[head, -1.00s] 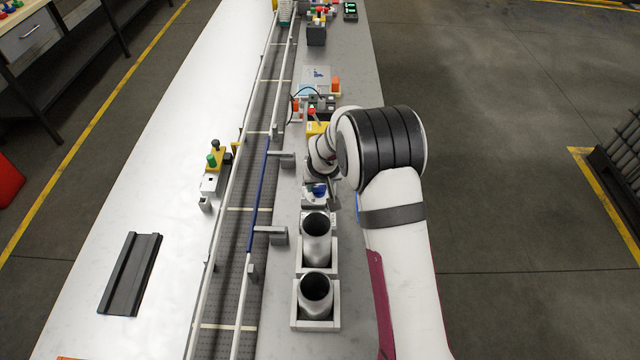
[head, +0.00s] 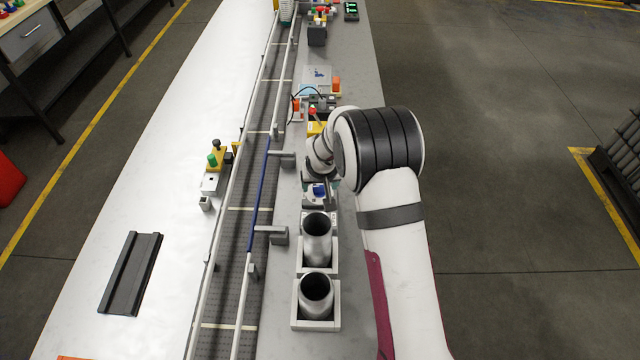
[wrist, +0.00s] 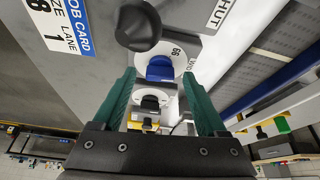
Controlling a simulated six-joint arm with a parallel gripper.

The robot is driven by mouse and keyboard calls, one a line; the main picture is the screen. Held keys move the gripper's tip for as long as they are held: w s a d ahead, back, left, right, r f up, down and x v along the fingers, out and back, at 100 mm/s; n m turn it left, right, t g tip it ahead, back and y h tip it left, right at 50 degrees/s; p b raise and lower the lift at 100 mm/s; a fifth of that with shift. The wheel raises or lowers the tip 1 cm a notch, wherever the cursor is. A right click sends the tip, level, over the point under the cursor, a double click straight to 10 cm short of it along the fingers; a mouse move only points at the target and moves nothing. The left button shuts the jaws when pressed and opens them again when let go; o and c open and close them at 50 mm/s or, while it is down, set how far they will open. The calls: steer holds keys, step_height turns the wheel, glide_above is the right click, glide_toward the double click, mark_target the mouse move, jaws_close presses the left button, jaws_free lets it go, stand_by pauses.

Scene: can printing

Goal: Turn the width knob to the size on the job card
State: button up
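In the wrist view a blue knob (wrist: 160,68) sits on a white round dial whose visible number reads 66 the way it shows here. The knob also shows in the head view (head: 318,191). My gripper (wrist: 157,76) is open, its two green fingers apart to the left and right of the blue knob; I cannot tell whether they touch it. The job card (wrist: 62,22) is cut off at the upper left of the wrist view; SIZE and LANE show in part, with an 8 and a 1.
A black knob (wrist: 138,25) stands close by the blue one. Another dial (wrist: 151,98) lies between the fingers, farther off. In the head view two metal cans (head: 316,290) stand in holders near my arm, and the conveyor (head: 238,230) runs to their left.

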steer(key=v, duration=1.5)
steer(key=shift+s+r, duration=0.2)
steer(key=shift+r, duration=0.15)
